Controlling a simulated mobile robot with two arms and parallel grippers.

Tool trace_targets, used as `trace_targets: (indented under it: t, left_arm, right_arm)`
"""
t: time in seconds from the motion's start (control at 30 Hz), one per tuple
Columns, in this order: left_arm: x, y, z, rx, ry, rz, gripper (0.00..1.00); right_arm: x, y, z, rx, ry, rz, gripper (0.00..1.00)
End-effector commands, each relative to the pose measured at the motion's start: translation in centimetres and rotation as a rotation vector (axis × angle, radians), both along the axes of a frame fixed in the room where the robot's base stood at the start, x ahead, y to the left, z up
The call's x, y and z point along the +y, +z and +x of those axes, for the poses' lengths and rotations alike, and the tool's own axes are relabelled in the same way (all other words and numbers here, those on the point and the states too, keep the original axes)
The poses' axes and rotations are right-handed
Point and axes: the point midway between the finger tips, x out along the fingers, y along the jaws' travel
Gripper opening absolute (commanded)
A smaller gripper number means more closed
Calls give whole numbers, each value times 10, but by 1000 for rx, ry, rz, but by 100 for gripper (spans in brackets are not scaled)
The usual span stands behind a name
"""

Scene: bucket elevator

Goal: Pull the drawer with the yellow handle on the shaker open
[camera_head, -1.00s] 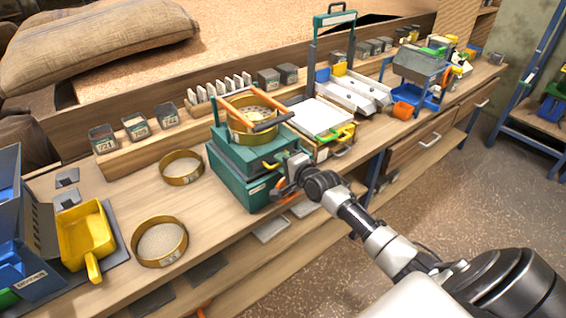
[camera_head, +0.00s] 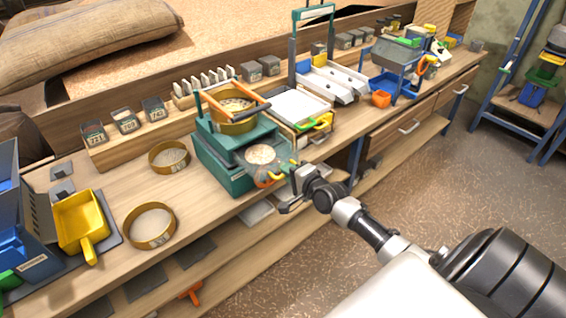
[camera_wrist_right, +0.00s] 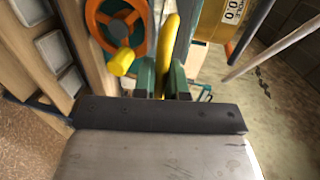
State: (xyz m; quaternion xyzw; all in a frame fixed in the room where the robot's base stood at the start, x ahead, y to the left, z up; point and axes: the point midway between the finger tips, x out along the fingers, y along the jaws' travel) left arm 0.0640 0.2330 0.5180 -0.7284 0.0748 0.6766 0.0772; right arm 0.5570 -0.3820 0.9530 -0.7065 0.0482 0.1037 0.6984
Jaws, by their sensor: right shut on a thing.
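The teal shaker (camera_head: 215,168) stands on the workbench, with a brass sieve (camera_head: 232,122) clamped on top under an orange bar. Its drawer stands out from the front, and a pale round heap (camera_head: 261,154) shows in it. My right gripper (camera_head: 291,177) is at the drawer's front, shut on the yellow handle. In the right wrist view the handle (camera_wrist_right: 168,42) runs between the two teal fingertips (camera_wrist_right: 162,80). An orange wheel with a yellow knob (camera_wrist_right: 121,62) is close beside it. The handle is mostly hidden by my gripper in the head view. My left gripper is not in view.
Two loose sieves (camera_head: 151,226) and a yellow scoop (camera_head: 80,225) lie on the bench to the left. A white tray unit (camera_head: 299,106) stands right of the shaker. A lower shelf runs below the bench. The floor in front is free.

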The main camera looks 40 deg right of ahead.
Motion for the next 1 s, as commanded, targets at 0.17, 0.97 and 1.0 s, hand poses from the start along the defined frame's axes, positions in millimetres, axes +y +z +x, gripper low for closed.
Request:
trace_targets:
  t: [0.17,0.97,1.0]
  left_arm:
    - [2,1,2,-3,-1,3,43]
    - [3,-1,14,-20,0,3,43]
    - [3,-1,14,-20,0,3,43]
  right_arm:
    - [-1,2,-1,-6,-1,-1,0]
    - [-3,8,-40,-3,0,1,22]
    - [-4,9,-48,-3,-1,1,22]
